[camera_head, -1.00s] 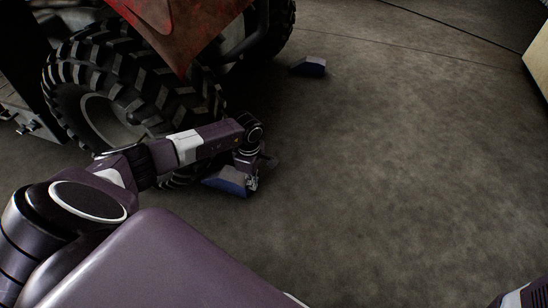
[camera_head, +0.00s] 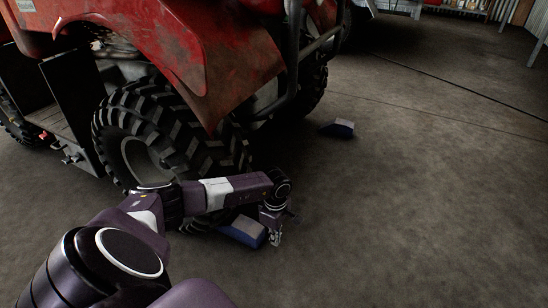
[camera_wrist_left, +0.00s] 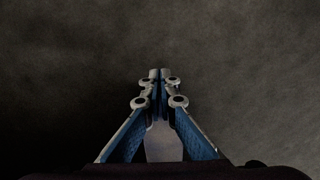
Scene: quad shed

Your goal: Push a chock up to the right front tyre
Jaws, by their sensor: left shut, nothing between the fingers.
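The near front wheel of the red quad, with its knobbly black tyre (camera_head: 165,135), stands left of centre in the head view; it appears to be the right front one. A blue chock with a grey top (camera_head: 246,231) lies on the floor at the foot of this tyre, partly behind my left arm. I cannot tell whether it touches the tyre. My left gripper (camera_head: 274,237) points down at the chock's right end, close to the floor. Its fingers are shut and empty in the left wrist view (camera_wrist_left: 160,76). My right gripper is out of view.
The concrete floor (camera_head: 420,220) to the right is clear.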

